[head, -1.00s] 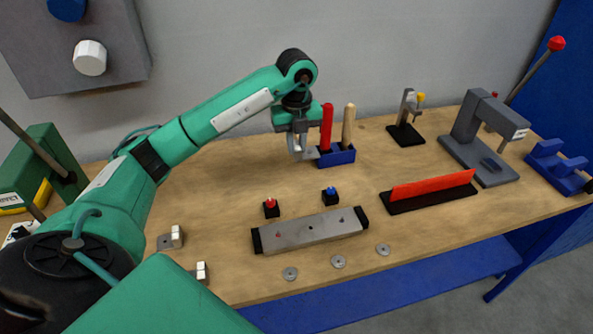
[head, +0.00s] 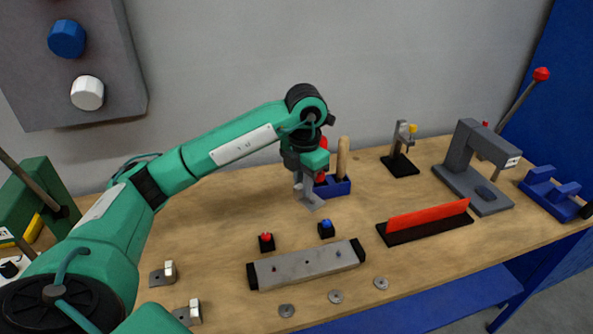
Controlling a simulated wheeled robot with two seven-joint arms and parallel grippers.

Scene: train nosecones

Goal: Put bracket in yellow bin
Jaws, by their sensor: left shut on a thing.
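My left gripper (head: 306,174) is above the back middle of the bench, pointing down. It is shut on a grey metal bracket (head: 312,200), which hangs below the fingers in front of the blue tool holder. Two similar metal brackets lie at the front left of the bench, one here (head: 164,273) and one nearer the edge (head: 190,314). No yellow bin can be clearly made out; a yellow part (head: 33,228) shows at the left edge beside a green machine. My right gripper is out of view.
The blue holder (head: 340,187) with red and wooden handles stands right behind the gripper. Red (head: 266,242) and blue (head: 326,229) buttons and a metal bar (head: 306,265) lie in front. A red strip (head: 428,215) and grey press (head: 470,165) stand right.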

